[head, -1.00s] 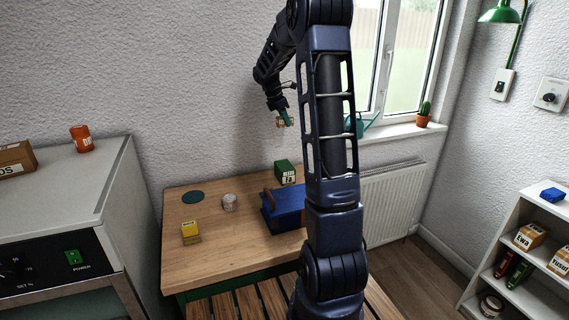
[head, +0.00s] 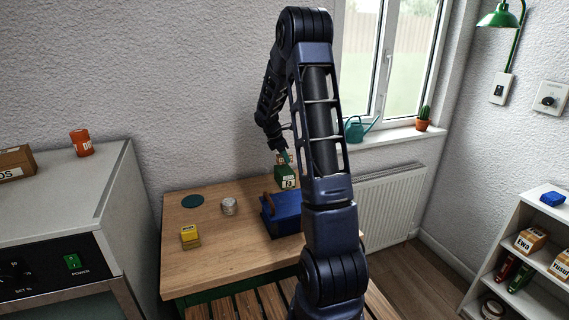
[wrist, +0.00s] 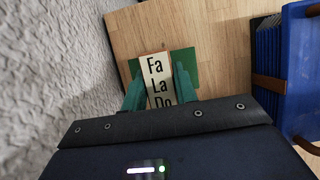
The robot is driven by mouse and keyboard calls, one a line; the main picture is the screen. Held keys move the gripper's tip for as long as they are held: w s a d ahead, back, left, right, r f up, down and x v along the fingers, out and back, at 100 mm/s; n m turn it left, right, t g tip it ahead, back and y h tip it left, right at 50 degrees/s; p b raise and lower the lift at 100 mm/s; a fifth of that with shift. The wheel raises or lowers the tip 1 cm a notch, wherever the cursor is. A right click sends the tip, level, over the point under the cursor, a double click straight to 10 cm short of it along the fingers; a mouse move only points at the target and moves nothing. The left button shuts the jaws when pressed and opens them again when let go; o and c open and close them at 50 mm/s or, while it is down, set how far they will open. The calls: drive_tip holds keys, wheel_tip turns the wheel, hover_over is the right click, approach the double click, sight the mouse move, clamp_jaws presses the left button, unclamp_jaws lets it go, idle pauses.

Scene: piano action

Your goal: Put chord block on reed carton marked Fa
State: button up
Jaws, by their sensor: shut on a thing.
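The chord block (wrist: 157,80) is a pale wooden block with a label reading Fa, La, Do. My gripper (wrist: 158,88) is shut on it, with a teal finger on each side. The reed carton (head: 286,181) is a green box with a white label that seems to read Fa; it stands at the back of the table. In the wrist view the carton's green top (wrist: 188,62) shows beneath and beside the block. In the head view my gripper (head: 283,153) is right above the carton. I cannot tell whether block and carton touch.
A blue case with a brown handle (head: 284,222) stands just in front of the carton. A tin (head: 229,206), a yellow box (head: 190,236) and a dark green disc (head: 192,201) are on the left of the wooden table (head: 215,255). The wall is close behind.

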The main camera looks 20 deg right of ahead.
sight(284, 162)
drive_tip(key=shift+f, duration=1.55)
drive_tip(key=shift+f, duration=0.1)
drive_tip(key=o, duration=1)
drive_tip(key=shift+c, duration=0.2)
